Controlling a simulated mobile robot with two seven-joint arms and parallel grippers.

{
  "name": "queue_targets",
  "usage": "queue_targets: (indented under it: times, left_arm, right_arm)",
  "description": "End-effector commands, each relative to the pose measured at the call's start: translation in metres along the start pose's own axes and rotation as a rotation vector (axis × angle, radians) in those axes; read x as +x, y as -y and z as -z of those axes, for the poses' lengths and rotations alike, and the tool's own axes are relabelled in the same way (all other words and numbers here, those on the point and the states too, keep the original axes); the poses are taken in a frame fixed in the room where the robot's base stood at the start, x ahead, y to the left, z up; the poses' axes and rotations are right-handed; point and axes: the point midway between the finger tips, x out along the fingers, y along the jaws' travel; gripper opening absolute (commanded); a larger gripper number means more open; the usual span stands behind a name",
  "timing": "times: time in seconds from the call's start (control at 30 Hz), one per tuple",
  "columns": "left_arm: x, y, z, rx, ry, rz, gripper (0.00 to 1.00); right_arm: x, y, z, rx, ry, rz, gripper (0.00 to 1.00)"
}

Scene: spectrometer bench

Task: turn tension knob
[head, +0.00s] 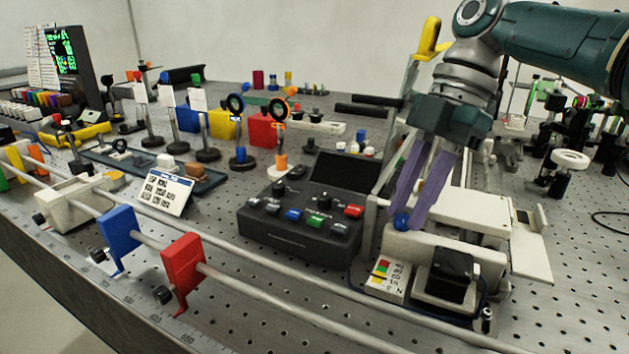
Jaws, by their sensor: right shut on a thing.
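My right gripper (418,205) comes down from the upper right with its two long purple fingers. The fingers are closed around a small round blue knob (402,222), which I take to be the tension knob. The knob sits at the left end of a white device (452,248), and the fingers hide part of it. How far the knob is turned cannot be told. My left gripper is not in view.
A dark control box (300,222) with coloured buttons stands just left of the knob. A long rail (240,284) with blue and red carriers (183,267) runs along the front. Optics posts crowd the back left; perforated bench at the right is partly clear.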

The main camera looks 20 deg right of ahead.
Motion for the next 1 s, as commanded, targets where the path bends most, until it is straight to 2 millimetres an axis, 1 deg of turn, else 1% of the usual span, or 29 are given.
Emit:
queue_targets:
  times: [0.03,0.1,0.13,0.57,0.67,0.77,0.87,1.0]
  left_arm:
    - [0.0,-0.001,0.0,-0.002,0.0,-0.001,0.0]
    - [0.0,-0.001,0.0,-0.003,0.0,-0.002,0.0]
    - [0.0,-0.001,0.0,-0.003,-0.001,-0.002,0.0]
    - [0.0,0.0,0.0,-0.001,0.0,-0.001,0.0]
    - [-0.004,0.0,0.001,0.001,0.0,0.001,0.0]
    - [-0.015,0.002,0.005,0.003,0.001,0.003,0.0]
    - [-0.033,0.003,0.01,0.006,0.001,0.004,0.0]
    - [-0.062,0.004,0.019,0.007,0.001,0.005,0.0]
  right_arm:
    - [0.001,0.0,-0.001,0.002,0.004,0.001,0.27]
    - [0.001,0.0,-0.001,0.002,0.004,0.0,0.35]
    - [0.001,0.0,-0.001,0.002,0.003,0.0,0.38]
    - [0.0,0.0,0.0,0.002,0.001,0.0,0.38]
    - [-0.001,0.001,0.0,0.014,0.001,-0.005,0.38]
    - [-0.004,0.002,0.001,0.056,0.002,-0.02,0.38]
    - [-0.007,0.003,0.003,0.134,0.001,-0.052,0.38]
    - [-0.009,0.006,0.005,0.284,0.0,-0.112,0.38]
